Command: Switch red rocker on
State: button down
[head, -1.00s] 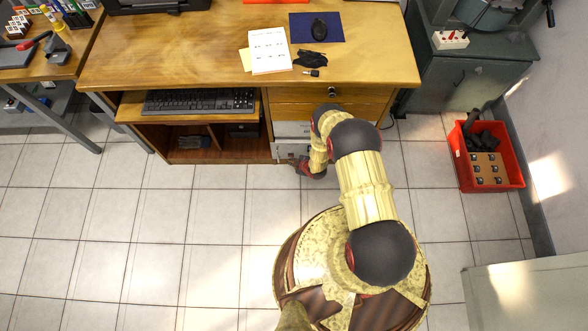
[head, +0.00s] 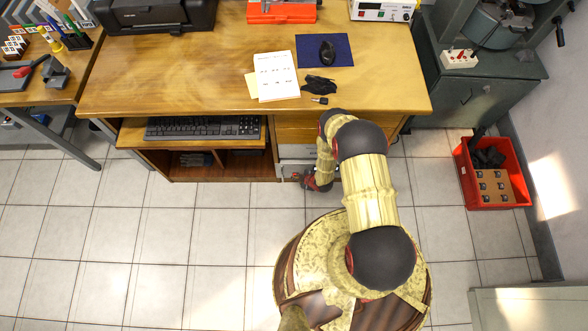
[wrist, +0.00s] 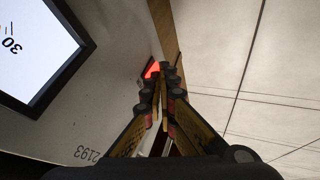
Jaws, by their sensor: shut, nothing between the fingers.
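The red rocker (wrist: 152,69) shows in the wrist view as a bright, glowing red patch on a pale panel (wrist: 110,112). It is just left of my fingertips, which hide part of it. Whether the fingertips touch it, and which way it is tilted, I cannot tell. My gripper (wrist: 163,73) is shut and empty, with its fingertips together close to the panel. In the head view my gripper (head: 301,176) is low at the front of the desk's drawer side, mostly hidden by my arm; the rocker cannot be made out there.
A dark-framed screen (wrist: 38,42) is on the panel's left in the wrist view. A red crate (head: 515,196) stands at the right. The tiled floor (head: 150,235) at left is clear.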

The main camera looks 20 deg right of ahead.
notch_tip(320, 180, up, 2)
jog(key=shift+r+p, duration=0.1)
jog(key=shift+p, duration=0.4)
dwell(0.4)
